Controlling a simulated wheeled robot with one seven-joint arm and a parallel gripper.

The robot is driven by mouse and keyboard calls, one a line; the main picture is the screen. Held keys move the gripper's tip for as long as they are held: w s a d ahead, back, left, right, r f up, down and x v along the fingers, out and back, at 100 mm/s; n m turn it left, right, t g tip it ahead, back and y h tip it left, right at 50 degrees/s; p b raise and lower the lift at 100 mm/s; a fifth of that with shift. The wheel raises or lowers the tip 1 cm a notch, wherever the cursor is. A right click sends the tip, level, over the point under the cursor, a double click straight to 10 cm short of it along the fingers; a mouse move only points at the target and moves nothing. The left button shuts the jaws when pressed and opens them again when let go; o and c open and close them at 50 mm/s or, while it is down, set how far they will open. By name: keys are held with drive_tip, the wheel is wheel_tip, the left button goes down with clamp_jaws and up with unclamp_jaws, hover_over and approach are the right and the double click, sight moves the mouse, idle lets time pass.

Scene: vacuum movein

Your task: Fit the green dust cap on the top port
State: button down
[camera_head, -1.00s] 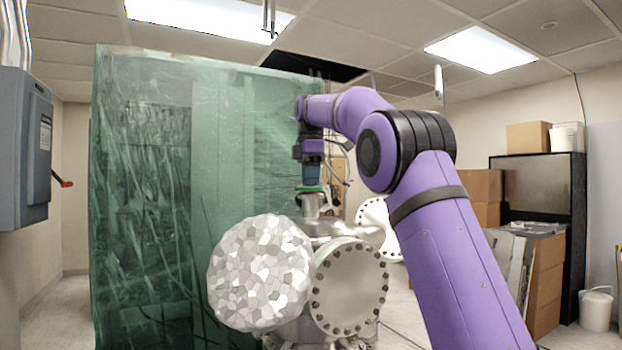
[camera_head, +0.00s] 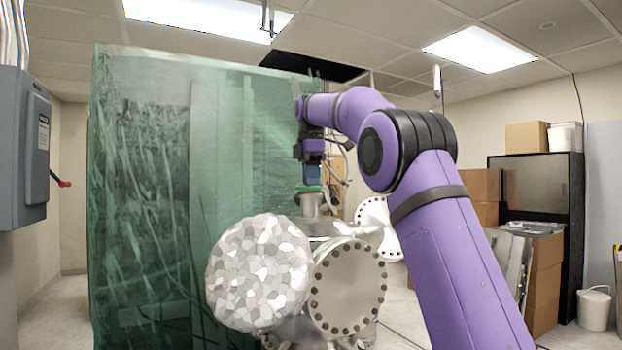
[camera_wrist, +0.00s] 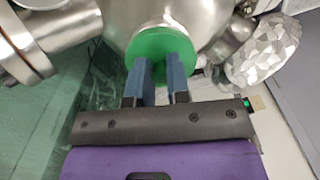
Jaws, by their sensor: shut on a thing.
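The green dust cap (camera_wrist: 160,45) is a flat green disc in the wrist view, with the blue fingers of my gripper (camera_wrist: 160,80) closed on its near part. In the head view the green cap (camera_head: 309,189) shows as a thin green band at the top port (camera_head: 310,206), directly under my gripper (camera_head: 312,175), which points down. The cap looks level and appears to lie on the port's rim. Whether it is fully seated I cannot tell. In the wrist view the cap hides the port opening.
The steel chamber (camera_head: 345,288) has a bolted round flange and a foil-wrapped round part (camera_head: 260,272) at its front. A green translucent curtain (camera_head: 150,200) stands close on the left. Boxes (camera_head: 546,285) and a dark cabinet (camera_head: 548,190) stand at the right.

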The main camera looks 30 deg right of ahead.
drive_tip(key=shift+f, duration=0.55)
idle(0.9)
drive_tip(key=c, duration=1)
unclamp_jaws()
drive_tip(key=shift+r, duration=0.1)
drive_tip(key=shift+r, duration=1.65)
drive_tip(key=s+a+r, duration=0.1)
drive_tip(key=s+a, duration=0.2)
drive_tip(key=s, duration=1.2)
drive_tip(key=shift+s+r, duration=0.25)
drive_tip(key=shift+s, duration=0.1)
drive_tip(key=s+a+f+m+t, duration=0.2)
drive_tip(key=s+f+m, duration=0.5)
drive_tip(key=s+f, duration=0.5)
drive_tip(key=s+a+f+m+t, duration=0.3)
drive_tip(key=s+f+m, duration=0.5)
drive_tip(key=s+f, duration=0.4)
drive_tip(key=shift+s+a+f, duration=0.35)
drive_tip(key=shift+a+f, duration=0.2)
drive_tip(key=shift+f, duration=0.15)
